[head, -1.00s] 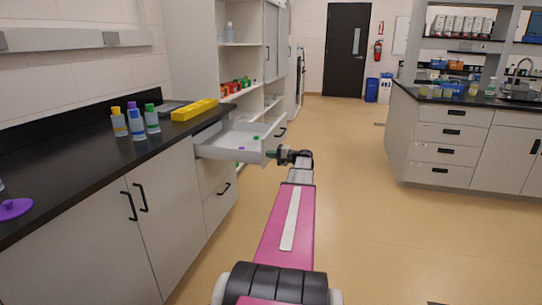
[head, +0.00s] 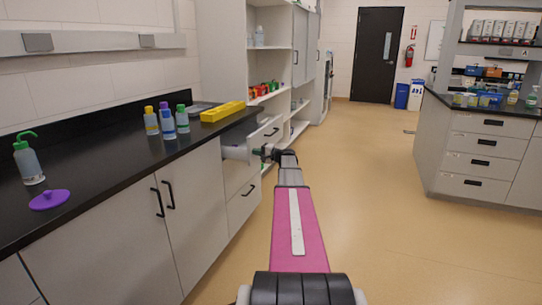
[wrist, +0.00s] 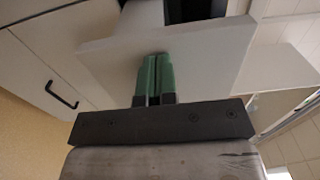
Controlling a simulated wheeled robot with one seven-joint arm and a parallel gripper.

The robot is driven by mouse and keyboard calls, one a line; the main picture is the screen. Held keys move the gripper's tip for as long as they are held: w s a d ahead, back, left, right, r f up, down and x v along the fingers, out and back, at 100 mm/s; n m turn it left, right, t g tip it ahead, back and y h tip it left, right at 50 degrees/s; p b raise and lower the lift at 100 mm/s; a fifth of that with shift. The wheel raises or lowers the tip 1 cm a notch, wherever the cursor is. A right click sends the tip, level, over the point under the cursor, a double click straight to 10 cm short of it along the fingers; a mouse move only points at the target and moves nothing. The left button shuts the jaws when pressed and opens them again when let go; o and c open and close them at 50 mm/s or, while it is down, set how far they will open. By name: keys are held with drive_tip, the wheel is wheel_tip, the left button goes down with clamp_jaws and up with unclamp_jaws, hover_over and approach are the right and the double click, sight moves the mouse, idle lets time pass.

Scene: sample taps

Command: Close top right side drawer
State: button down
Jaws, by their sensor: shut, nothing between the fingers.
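The top side drawer (head: 235,153) is a light grey drawer under the black counter. It stands partly out of the cabinet, and its front panel (head: 258,137) carries a dark handle (head: 271,132). My gripper (head: 265,152) is at the near lower part of that front. In the wrist view its two green fingers (wrist: 155,75) are together, empty, and their tips overlap the pale drawer panel (wrist: 210,55). They look close against it, but contact is not certain. My gripper hides part of the front.
A lower drawer (head: 243,197) below is shut. On the black counter (head: 105,165) stand several capped bottles, a yellow rack (head: 222,111), a wash bottle (head: 29,162) and a purple lid (head: 49,200). The floor (head: 370,190) to the right is clear up to the island (head: 475,155).

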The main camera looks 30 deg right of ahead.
drive_tip(key=x, duration=1.8)
drive_tip(key=shift+w, duration=0.15)
drive_tip(key=shift+w+r, duration=0.1)
